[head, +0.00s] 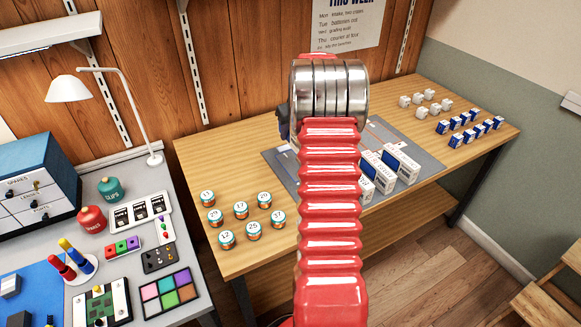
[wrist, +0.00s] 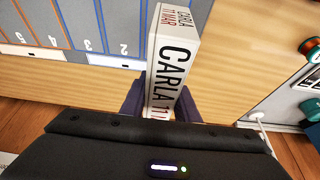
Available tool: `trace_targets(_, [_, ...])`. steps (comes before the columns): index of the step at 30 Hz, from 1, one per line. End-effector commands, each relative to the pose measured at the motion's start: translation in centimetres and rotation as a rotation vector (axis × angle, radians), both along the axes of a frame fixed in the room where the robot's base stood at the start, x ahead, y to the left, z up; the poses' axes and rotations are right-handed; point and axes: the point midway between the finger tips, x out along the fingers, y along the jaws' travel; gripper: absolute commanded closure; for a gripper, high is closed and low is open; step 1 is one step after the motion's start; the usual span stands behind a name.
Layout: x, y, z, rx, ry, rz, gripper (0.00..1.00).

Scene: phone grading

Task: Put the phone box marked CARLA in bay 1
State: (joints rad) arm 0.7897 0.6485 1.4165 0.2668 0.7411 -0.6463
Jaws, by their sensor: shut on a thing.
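The white phone box marked CARLA (wrist: 172,62), with black and red print, is upright between the two dark fingers of my gripper (wrist: 160,100) in the wrist view. My gripper is shut on it. The grey mat (wrist: 105,18) beside it has lined bays numbered 2, 3, 4 and 5. The box is at the right of bay 2; no number 1 shows, and the box covers part of that area. I cannot tell whether the box touches the mat. In the head view my red arm hides the gripper and box, and the mat (head: 425,162) lies behind it.
Several white-and-blue boxes (head: 400,160) stand on the mat's right part. Numbered tins (head: 241,211) stand on the wooden table (head: 225,160) at left. Small white boxes (head: 418,99) and blue boxes (head: 471,130) fill the right end. A lamp (head: 70,89) stands on the left bench.

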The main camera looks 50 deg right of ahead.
Motion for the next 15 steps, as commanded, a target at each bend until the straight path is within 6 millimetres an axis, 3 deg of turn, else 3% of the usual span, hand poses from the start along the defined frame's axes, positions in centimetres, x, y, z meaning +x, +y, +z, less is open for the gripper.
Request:
trace_targets(10, [-0.1, -0.1, -0.1, 0.000, 0.000, -0.001, 1.00])
trace_targets(15, [-0.1, -0.1, -1.9, 0.002, 0.002, -0.001, 1.00])
